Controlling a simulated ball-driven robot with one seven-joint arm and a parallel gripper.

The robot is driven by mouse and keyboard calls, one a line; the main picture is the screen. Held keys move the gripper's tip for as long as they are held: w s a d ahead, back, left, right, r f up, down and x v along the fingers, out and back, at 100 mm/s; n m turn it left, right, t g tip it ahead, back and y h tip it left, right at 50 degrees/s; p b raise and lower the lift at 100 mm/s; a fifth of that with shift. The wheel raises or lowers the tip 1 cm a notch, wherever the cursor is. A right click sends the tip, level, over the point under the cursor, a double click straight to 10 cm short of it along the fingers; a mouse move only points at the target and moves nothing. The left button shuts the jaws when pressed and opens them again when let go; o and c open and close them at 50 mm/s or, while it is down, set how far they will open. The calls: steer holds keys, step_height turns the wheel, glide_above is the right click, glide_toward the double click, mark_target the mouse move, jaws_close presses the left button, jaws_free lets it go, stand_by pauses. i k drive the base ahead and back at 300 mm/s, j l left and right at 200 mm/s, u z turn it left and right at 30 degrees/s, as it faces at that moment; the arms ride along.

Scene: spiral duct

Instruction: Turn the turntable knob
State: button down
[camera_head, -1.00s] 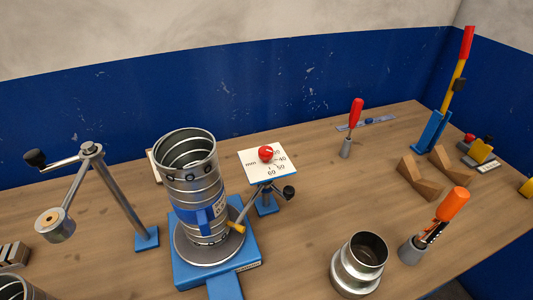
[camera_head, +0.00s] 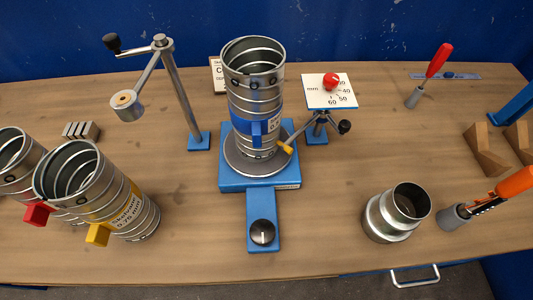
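The turntable (camera_head: 229,182) has a blue base with a round grey plate near the middle of the workbench. A spiral duct (camera_head: 253,90) with a blue band stands upright on the plate. A blue arm reaches from the base toward the front of the bench. A round black knob (camera_head: 262,232) with a light mark on its top sits at the end of that arm. Nothing touches the knob. My gripper is not in view, so its state does not show.
A crank stand (camera_head: 180,95) rises left of the turntable. More ducts (camera_head: 120,205) with yellow and red tabs stand at left. A dial plate (camera_head: 318,95) with a red knob is at right. A metal fitting (camera_head: 385,220) and orange-handled tool (camera_head: 511,185) are front right.

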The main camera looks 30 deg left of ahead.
mark_target(262, 232)
steer(key=u, duration=0.9)
